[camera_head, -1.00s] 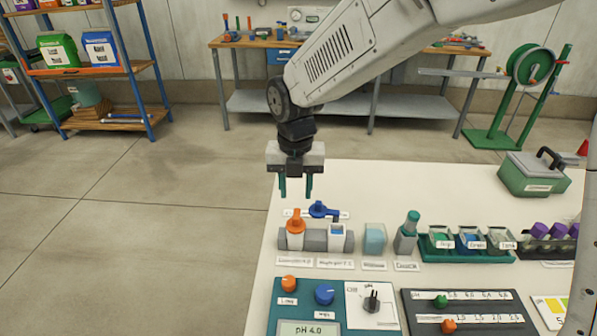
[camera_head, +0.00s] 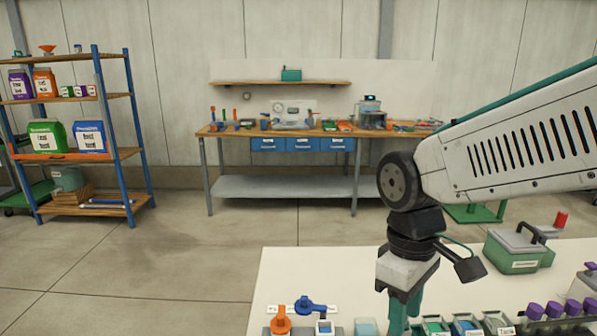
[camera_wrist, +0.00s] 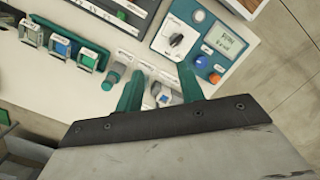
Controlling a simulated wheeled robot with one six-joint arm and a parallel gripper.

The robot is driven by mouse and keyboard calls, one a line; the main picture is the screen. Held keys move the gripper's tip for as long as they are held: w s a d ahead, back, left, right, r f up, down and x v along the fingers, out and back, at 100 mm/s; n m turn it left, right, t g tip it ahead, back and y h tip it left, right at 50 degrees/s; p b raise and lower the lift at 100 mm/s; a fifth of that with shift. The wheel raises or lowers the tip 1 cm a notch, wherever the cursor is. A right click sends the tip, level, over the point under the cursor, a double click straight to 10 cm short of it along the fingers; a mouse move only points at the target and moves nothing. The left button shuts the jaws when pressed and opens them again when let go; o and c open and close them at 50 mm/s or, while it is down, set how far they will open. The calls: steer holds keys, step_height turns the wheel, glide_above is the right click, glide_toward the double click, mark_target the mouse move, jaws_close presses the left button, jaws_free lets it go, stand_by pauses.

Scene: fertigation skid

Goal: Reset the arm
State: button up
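My gripper (camera_head: 403,308) points down over the white table at the bottom of the head view, with its fingertips near the lower edge. In the wrist view my gripper (camera_wrist: 158,80) shows two teal fingers spread apart with nothing held between them. Table items show through the gap, and I cannot tell the exact height above them. In the head view my arm reaches in from the right and bends down at the dark elbow-like joint. An orange-topped piece (camera_head: 281,322) and a blue-topped piece (camera_head: 311,305) stand on the table left of the gripper.
A green case (camera_head: 517,250) stands at the table's right, near several purple-capped vials (camera_head: 553,308). The wrist view shows a teal panel with a black knob (camera_wrist: 176,40) and a pH display (camera_wrist: 223,40). A workbench (camera_head: 300,133) and blue shelf rack (camera_head: 130,130) stand behind open floor.

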steer(key=s+d+r+m+t, duration=0.2)
steer(key=s+d+r+m, duration=0.2)
steer(key=s+d+m, duration=0.4)
steer(key=shift+s+d+m+t+y, duration=0.35)
steer(key=shift+s+d, duration=0.55)
steer(key=shift+d, duration=0.35)
steer(key=shift+s, duration=0.1)
stand_by(0.6)
